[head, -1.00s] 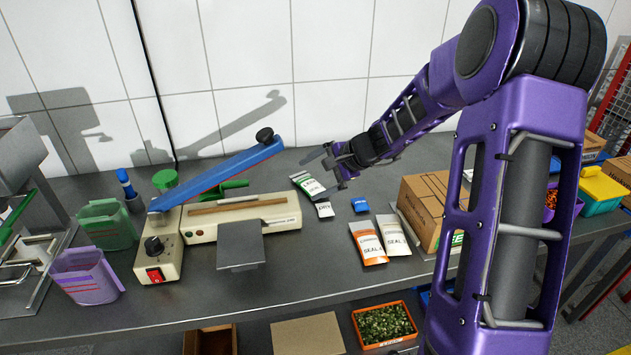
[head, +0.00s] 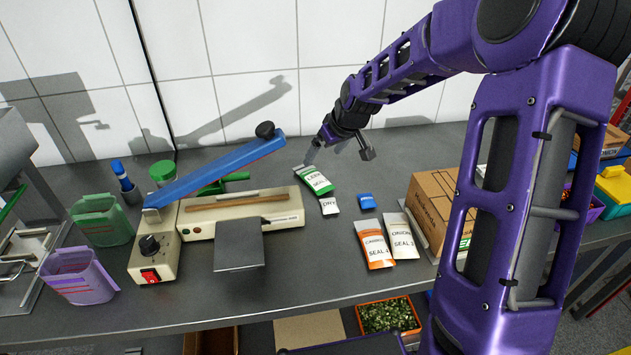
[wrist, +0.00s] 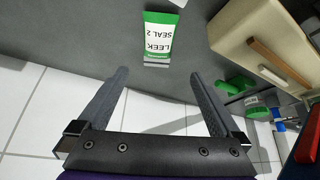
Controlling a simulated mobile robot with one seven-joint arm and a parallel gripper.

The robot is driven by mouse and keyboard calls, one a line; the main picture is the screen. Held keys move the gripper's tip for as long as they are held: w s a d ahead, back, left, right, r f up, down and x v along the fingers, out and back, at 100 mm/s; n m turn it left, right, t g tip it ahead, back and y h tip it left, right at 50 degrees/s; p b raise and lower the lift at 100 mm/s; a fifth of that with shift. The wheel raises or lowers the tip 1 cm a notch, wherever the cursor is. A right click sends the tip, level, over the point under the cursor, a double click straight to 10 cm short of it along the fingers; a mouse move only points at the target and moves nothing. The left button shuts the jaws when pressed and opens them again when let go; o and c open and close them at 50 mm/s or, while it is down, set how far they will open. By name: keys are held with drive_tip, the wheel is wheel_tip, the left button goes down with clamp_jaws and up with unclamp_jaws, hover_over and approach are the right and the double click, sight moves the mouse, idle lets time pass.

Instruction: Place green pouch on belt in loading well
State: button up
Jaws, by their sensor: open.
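The green pouch (head: 316,180), a green and white packet labelled LEEK SEAL 2, lies flat on the grey bench to the right of the sealer. In the wrist view the same pouch (wrist: 158,38) lies beyond the fingertips, roughly between their lines. My gripper (head: 338,154) is open and empty, just behind and above the pouch, not around it. In the wrist view my gripper (wrist: 160,77) has both fingers wide apart. No belt or loading well can be made out in these frames.
A small DRY packet (head: 329,206) and a blue packet (head: 366,201) lie close by. Orange CARROT (head: 375,243) and white ONION (head: 401,237) pouches lie in front. The sealer (head: 244,214) stands left, a cardboard box (head: 432,204) right. The tiled wall is close behind.

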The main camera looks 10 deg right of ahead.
approach(314, 175)
drive_tip(key=w+f, duration=0.1)
drive_tip(key=w+a+f, duration=0.1)
drive_tip(key=shift+a+f, duration=0.2)
drive_tip(key=shift+f, duration=0.05)
drive_tip(key=shift+s+d+f+b+x, duration=0.1)
drive_tip(key=shift+d+x, duration=0.05)
drive_tip(key=shift+x, duration=0.75)
drive_tip(key=shift+s+d+f+b+x, duration=0.1)
drive_tip(key=shift+b+x, duration=0.05)
drive_tip(key=shift+x, duration=0.75)
drive_tip(key=shift+d+b+x, duration=0.1)
drive_tip(key=shift+d+x, duration=0.05)
drive_tip(key=shift+x, duration=0.7)
